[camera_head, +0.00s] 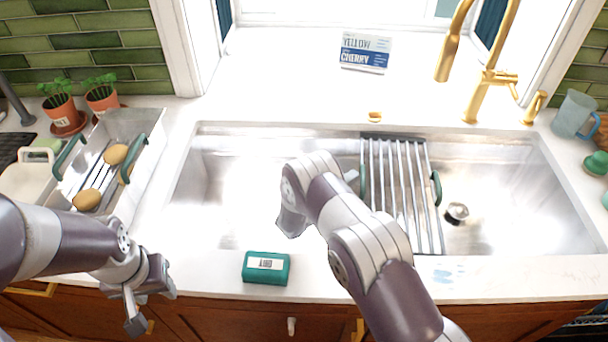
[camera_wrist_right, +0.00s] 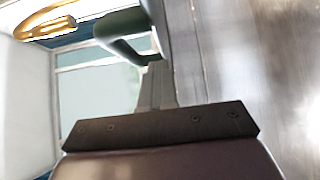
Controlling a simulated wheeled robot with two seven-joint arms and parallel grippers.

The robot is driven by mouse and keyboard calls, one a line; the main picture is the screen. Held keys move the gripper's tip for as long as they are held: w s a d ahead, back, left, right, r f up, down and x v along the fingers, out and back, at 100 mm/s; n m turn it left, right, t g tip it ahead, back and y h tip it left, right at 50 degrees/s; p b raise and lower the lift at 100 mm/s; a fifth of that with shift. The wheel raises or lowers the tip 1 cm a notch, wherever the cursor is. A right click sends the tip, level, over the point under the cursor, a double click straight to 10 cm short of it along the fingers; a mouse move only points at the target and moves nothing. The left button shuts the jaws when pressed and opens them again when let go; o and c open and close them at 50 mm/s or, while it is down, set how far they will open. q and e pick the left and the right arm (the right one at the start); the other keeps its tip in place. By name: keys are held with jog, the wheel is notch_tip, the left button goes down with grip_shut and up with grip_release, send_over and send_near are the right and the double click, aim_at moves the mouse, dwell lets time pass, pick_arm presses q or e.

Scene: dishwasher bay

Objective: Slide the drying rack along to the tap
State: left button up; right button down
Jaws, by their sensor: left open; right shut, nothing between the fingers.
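The drying rack (camera_head: 402,205), silver bars with green handles at its left and right sides, spans the sink front to back, right of the middle. The gold tap (camera_head: 490,85) stands behind the sink, to the right of the rack. My right gripper is mostly hidden behind its own arm in the head view, at the rack's left side. In the right wrist view the right gripper (camera_wrist_right: 155,82) is shut and empty, close to a green handle (camera_wrist_right: 122,32); I cannot tell whether they touch. My left gripper (camera_head: 150,300) is open and empty at the counter's front edge.
The sink (camera_head: 220,210) is bare left of the rack; a drain (camera_head: 457,212) shows to the right. A teal box (camera_head: 266,268) lies on the front counter. A grey caddy (camera_head: 150,125) holds brownish items at left. A blue jug (camera_head: 573,113) stands far right.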

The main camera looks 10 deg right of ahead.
jog(key=s+d, duration=0.2)
jog(key=d, duration=0.5)
jog(key=s+d, duration=0.2)
jog(key=d, duration=0.6)
jog(key=s+d+b, duration=0.1)
jog(key=s+d, duration=0.2)
jog(key=d, duration=0.5)
jog(key=shift+d+f, duration=0.1)
jog(key=shift+f, duration=0.1)
jog(key=shift+w+f, duration=0.1)
